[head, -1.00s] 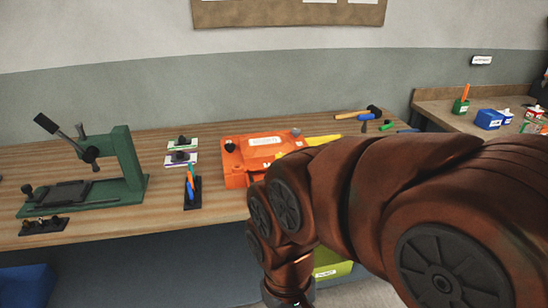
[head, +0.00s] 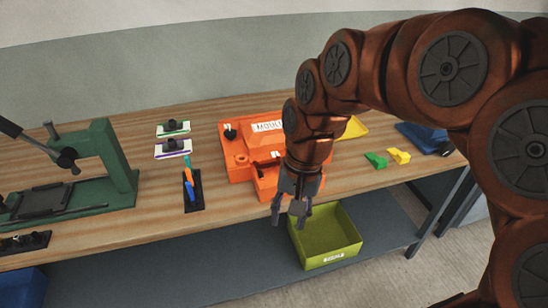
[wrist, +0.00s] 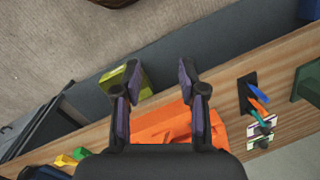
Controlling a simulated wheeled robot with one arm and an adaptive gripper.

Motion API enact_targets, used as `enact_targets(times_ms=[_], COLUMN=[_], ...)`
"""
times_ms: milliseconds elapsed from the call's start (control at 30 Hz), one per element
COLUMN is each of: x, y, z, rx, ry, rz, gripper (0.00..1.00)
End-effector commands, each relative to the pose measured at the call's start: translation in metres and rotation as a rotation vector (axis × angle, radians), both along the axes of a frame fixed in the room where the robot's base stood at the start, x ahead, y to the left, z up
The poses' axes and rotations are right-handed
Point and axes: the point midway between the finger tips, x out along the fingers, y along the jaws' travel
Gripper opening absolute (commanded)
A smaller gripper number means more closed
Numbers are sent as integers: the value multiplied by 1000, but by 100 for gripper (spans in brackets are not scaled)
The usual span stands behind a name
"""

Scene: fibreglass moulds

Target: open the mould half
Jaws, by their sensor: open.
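The orange mould (head: 236,165) sits on the wooden bench, partly hidden behind my arm in the head view. A white label reading "MOULD" is on its raised top block (head: 268,126), and dark knobs or fittings show on its left and front. Whether its halves are apart cannot be told. In the wrist view the mould (wrist: 165,128) lies behind and between my fingers. My gripper (head: 290,212) is open and empty, pointing down in front of the mould near the bench's front edge. Its spread fingers also show in the wrist view (wrist: 160,78).
A green press (head: 110,160) stands left on the bench. Green and yellow blocks (head: 376,160) lie right. A lime bin (head: 330,240) is below the bench edge.

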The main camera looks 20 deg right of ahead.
Motion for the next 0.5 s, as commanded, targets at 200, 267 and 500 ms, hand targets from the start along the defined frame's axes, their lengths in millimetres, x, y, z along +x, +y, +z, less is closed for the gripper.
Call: enact_targets(times_ms=[200, 267, 500], x=[81, 103, 186], y=[2, -1, -25], z=[10, 12, 4], rx=[89, 112, 196], ry=[8, 9, 53], rz=[-266, -347, -691], gripper=[41, 41, 41])
